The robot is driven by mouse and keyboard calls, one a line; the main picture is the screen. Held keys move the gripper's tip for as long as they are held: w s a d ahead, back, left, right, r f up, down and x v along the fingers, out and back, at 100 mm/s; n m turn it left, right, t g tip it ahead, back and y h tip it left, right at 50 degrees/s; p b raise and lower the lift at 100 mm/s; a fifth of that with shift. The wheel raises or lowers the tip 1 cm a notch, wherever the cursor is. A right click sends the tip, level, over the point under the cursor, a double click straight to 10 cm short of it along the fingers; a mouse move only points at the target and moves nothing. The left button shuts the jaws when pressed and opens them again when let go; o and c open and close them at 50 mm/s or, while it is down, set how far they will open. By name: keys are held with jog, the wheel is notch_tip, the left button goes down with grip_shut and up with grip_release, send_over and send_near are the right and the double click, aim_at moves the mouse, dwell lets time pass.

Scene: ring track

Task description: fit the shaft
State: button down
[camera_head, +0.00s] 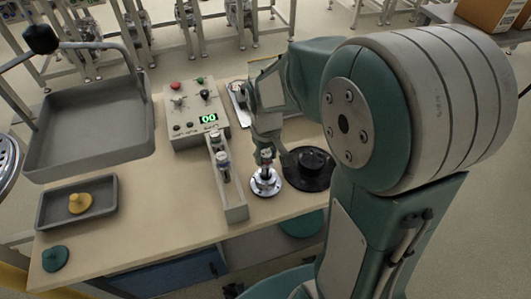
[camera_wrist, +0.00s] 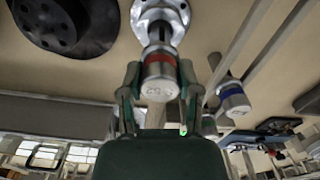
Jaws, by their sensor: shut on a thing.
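My gripper (camera_head: 266,150) is shut on a silver shaft with a red band (camera_wrist: 160,72); its two fingers show on either side of the shaft in the wrist view. The shaft stands about upright over a round silver flange (camera_head: 265,185) on the table. The flange also shows at the top of the wrist view (camera_wrist: 178,10). The shaft's narrow end meets the middle of the flange; I cannot tell how deep it sits. A shaft with a blue band (camera_wrist: 233,97) stands in the grey rack (camera_head: 235,212) left of the flange in the head view.
A black round disc (camera_head: 318,180) lies close right of the flange. A control box (camera_head: 190,133) with a green "00" display stands behind the rack. A large grey tray (camera_head: 90,130), a small tray (camera_head: 98,208) with a yellow knobbed piece (camera_head: 80,203), and a green piece (camera_head: 55,259) are left.

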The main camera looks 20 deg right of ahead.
jog(key=shift+f, duration=1)
jog(key=shift+c, duration=1.1)
grip_release()
notch_tip(320, 180, up, 12)
jog(key=shift+f, duration=0.1)
